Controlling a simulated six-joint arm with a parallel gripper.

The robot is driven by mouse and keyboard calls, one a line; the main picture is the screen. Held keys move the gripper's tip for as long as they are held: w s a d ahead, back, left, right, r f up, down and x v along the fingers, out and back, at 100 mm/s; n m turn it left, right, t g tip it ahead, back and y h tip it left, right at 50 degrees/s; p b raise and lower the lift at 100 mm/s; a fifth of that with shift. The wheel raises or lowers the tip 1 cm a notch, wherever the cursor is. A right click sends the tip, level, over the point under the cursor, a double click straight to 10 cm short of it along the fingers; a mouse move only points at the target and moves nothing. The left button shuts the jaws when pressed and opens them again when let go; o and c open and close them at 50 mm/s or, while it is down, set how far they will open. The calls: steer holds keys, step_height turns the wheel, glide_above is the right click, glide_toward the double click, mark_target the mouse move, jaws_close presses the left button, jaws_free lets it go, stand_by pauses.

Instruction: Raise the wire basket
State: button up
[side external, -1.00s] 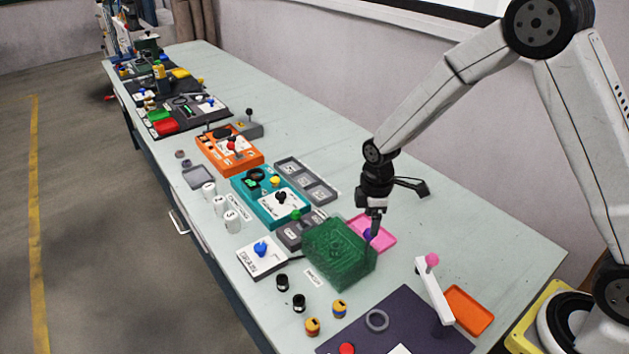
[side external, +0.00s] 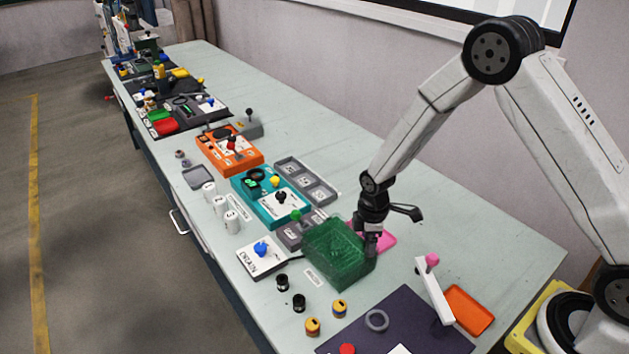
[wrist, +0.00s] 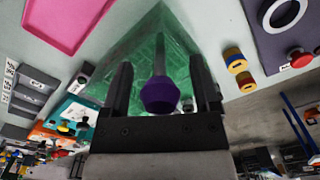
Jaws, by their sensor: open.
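The green translucent wire basket (side external: 335,255) stands on the table near the middle of the side external view. It also fills the upper middle of the wrist view (wrist: 128,58). A purple knob (wrist: 160,95) on a grey stem shows against the basket in the wrist view. My gripper (wrist: 160,82) is open, with one finger on each side of the knob and stem; I cannot tell if they touch. In the side external view my gripper (side external: 371,245) is at the basket's right edge and hides the knob.
A pink tray (side external: 388,239) lies just behind my gripper. A white lever with a pink knob (side external: 432,260) and an orange tray (side external: 468,309) stand to the right. Black and yellow-blue cylinders sit in front of the basket. The table's back right is clear.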

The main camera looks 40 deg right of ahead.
jaws_close()
stand_by(1.4)
